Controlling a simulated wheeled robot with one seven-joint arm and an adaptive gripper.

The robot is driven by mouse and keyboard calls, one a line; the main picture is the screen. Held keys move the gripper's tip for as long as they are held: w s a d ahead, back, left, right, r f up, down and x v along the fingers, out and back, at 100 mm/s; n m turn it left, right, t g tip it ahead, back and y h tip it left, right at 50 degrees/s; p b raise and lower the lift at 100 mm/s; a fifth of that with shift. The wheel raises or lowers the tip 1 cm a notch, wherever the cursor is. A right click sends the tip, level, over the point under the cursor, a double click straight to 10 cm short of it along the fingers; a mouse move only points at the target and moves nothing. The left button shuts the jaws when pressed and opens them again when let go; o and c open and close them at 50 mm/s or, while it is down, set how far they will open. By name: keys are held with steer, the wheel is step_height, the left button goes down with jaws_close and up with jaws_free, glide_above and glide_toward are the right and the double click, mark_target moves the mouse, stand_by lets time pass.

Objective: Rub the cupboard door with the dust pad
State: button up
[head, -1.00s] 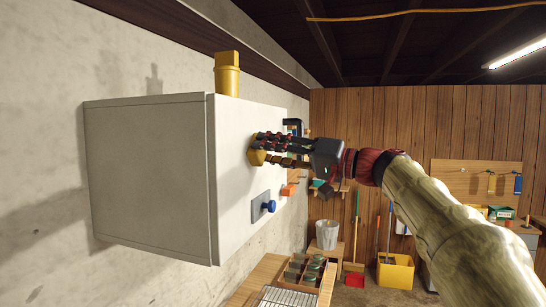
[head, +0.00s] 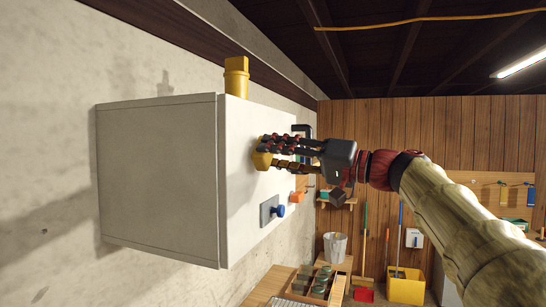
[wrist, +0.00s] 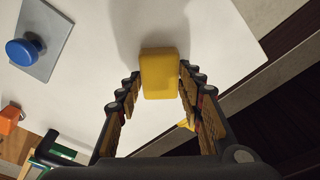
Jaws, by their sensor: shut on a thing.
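The white cupboard (head: 160,180) hangs on the pale wall, its white door (head: 240,205) facing right. My gripper (head: 266,152) is shut on the yellow dust pad (head: 261,160) in front of the door's middle. In the wrist view the pad (wrist: 159,73) sits between the two fingertips, with the white door (wrist: 95,75) behind it. The pad is at or very close to the door face; I cannot tell if it touches.
A blue knob (head: 280,210) on a grey plate and an orange knob (head: 297,196) stick out on the door side, below the gripper. A black handle (head: 302,130) is behind the fingers. A yellow object (head: 236,78) stands on the cupboard top. A bench with jars (head: 318,285) is below.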

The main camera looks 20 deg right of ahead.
steer(key=shift+r+b+v, duration=0.15)
steer(key=shift+b+v, duration=0.15)
steer(key=shift+v, duration=1.05)
steer(key=shift+r+b+v, duration=0.1)
steer(key=shift+b+v, duration=0.2)
steer(key=shift+v, duration=1)
steer(key=shift+w+d, duration=0.15)
steer(key=shift+d, duration=0.15)
steer(key=shift+v, duration=1.35)
steer(key=shift+w+d+r, duration=0.1)
steer(key=shift+d, duration=0.05)
